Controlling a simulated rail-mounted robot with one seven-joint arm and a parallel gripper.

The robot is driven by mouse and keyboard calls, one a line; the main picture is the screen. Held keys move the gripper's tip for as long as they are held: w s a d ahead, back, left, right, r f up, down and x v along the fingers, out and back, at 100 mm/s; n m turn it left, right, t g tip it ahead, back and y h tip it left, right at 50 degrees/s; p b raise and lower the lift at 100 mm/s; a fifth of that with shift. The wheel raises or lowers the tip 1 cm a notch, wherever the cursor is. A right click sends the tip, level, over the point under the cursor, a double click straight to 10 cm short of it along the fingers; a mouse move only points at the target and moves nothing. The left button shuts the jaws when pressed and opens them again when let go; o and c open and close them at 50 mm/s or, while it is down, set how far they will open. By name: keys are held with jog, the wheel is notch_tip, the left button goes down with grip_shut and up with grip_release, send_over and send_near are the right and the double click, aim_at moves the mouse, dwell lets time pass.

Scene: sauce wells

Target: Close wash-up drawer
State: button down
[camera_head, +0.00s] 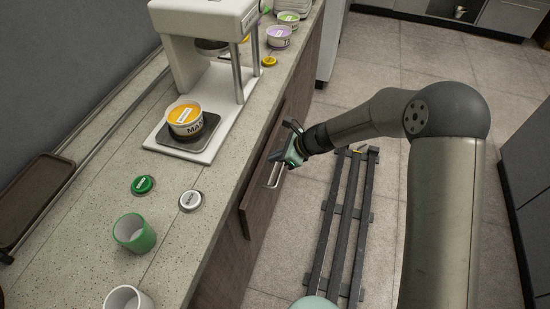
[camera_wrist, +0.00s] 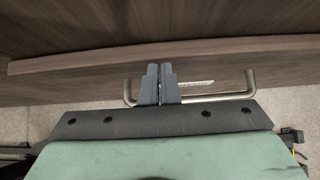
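The drawer (camera_head: 262,187) is a brown wooden front on the counter's right side, standing out from the cabinet face, so it is at least partly open. In the wrist view its front (camera_wrist: 60,88) runs across the picture, with a metal bar handle (camera_wrist: 251,82) and a small pale label (camera_wrist: 198,83). The handle also shows in the head view (camera_head: 274,176). My gripper (camera_head: 283,156) is close over the drawer front by the handle. In the wrist view its two fingers (camera_wrist: 160,72) are together, pointing at the front and crossing the handle bar. Whether they touch the front is unclear.
The speckled counter (camera_head: 172,230) holds a white machine (camera_head: 170,40), an orange-filled tub (camera_head: 185,118), a green cup (camera_head: 134,233), a white cup (camera_head: 127,299) and green (camera_head: 143,184) and white (camera_head: 190,201) lids. Dark rails (camera_head: 341,220) run along the floor. Tiled floor (camera_head: 385,65) is free behind.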

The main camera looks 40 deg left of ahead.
jog(key=shift+s+a+r, duration=0.15)
jog(key=shift+s+a, duration=0.1)
jog(key=shift+a, duration=0.15)
jog(key=w+d+r, duration=0.4)
jog(key=d+r, duration=0.3)
jog(key=d, duration=0.4)
jog(key=shift+d, duration=0.2)
jog(key=s+d+r+n+t+h+p, duration=0.1)
jog(key=s+d+r+n, duration=0.4)
jog(key=d, duration=0.7)
jog(key=s+d+r+n+t+h+p, duration=0.1)
jog(key=s+d+r+n+h+p, duration=0.2)
jog(key=d, duration=0.9)
jog(key=s+d+r+n+t+h+p, duration=0.1)
jog(key=s+d+r+n+h, duration=0.3)
jog(key=s+d+r, duration=0.5)
jog(key=s+d+n+p, duration=0.1)
jog(key=d+n, duration=0.1)
jog(key=d, duration=0.1)
jog(key=shift+d+r+n, duration=0.15)
jog(key=shift+d+n, duration=0.1)
jog(key=shift+n, duration=0.15)
jog(key=shift+w+a, duration=0.1)
